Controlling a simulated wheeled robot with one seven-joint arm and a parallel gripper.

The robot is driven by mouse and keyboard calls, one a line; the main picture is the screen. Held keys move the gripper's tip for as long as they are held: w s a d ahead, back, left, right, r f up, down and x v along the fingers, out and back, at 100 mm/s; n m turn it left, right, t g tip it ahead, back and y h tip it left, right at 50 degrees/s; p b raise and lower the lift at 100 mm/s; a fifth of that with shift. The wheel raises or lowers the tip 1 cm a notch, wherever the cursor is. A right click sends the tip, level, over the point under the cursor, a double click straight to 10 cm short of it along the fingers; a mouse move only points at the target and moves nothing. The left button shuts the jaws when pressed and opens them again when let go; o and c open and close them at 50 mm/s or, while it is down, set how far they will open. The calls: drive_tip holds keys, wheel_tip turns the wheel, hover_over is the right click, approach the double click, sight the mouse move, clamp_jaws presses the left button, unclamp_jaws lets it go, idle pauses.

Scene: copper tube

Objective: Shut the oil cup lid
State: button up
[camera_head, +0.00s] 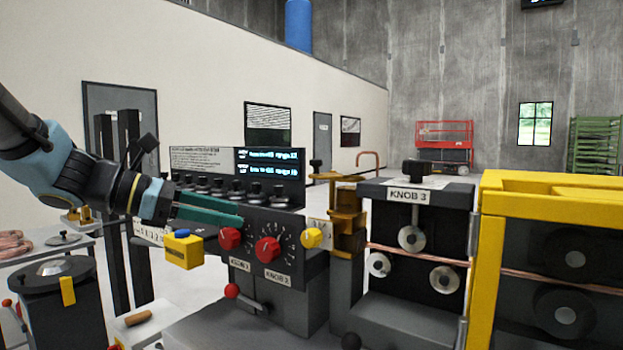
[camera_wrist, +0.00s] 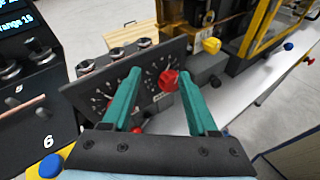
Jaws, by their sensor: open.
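My gripper (camera_head: 241,216) reaches in from the left, in front of the knob panel. Its two teal fingers are spread and empty in the wrist view (camera_wrist: 161,72). A red knob (camera_wrist: 168,80) shows between the fingers, beyond the tips; I cannot tell if they touch anything. A brass-coloured fitting (camera_head: 347,215) stands right of the panel, with a flat top piece and a black knob (camera_head: 315,164) at its upper left. It may be the oil cup, but I cannot make out a lid or whether it is open.
The panel carries red KNOB 1 (camera_head: 229,238), red KNOB 2 (camera_head: 267,249) and a yellow knob (camera_head: 311,238). A red-balled lever (camera_head: 232,291) sticks out below. The KNOB 3 roller unit (camera_head: 410,228) and a yellow frame (camera_head: 545,203) stand at the right. A copper tube (camera_head: 418,256) runs through the rollers.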

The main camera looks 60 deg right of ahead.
sight(317, 164)
drive_tip(key=s+d+r+n+g+h, duration=0.1)
drive_tip(key=s+d+r+g+h, duration=0.15)
drive_tip(key=s+d+r, duration=0.4)
drive_tip(key=p+x, duration=0.1)
drive_tip(key=x, duration=0.1)
drive_tip(key=p+x, duration=0.1)
drive_tip(key=x, duration=0.2)
drive_tip(key=w+r+p+x, duration=0.1)
drive_tip(key=x, duration=0.1)
drive_tip(key=shift+s+d, duration=0.1)
drive_tip(key=shift+d, duration=0.45)
clamp_jaws()
